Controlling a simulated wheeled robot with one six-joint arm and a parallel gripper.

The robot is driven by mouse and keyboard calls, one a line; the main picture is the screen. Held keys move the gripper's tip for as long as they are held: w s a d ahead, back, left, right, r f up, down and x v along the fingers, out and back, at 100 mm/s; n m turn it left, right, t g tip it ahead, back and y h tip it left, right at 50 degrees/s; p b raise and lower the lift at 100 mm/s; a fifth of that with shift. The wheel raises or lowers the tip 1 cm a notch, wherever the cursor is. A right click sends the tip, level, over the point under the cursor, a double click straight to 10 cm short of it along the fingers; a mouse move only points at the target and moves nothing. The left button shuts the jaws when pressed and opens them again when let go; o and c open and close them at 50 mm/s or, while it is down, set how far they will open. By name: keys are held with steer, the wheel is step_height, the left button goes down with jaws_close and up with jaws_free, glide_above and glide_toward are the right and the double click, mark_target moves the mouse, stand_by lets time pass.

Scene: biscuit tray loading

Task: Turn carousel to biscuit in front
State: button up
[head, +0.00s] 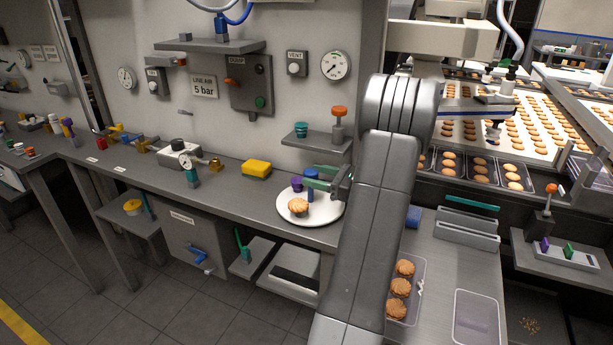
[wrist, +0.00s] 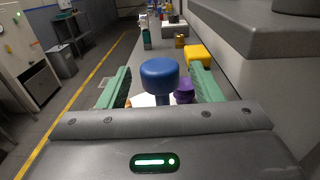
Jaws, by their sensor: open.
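The carousel is a round white disc (head: 325,212) on the counter, with a blue knob (head: 311,173) on a post at its middle. One golden biscuit (head: 298,205) lies on its near left part, and a purple piece (head: 297,184) stands on its far left side. My gripper (head: 318,178) is open at the knob. In the wrist view the blue knob (wrist: 160,75) stands between the two green fingers (wrist: 160,88), with gaps on both sides.
A yellow block (head: 257,169) lies on the counter left of the carousel. A small shelf (head: 318,140) with an orange-topped piece is on the wall behind. Right of my arm, a clear tray (head: 418,275) holds several biscuits, and an empty one (head: 477,315) is beside it.

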mark_target(305, 173)
steer(key=b+v, duration=0.1)
steer(key=v, duration=0.9)
steer(key=p+x, duration=0.2)
steer(key=x, duration=1.2)
steer(key=shift+d, duration=0.1)
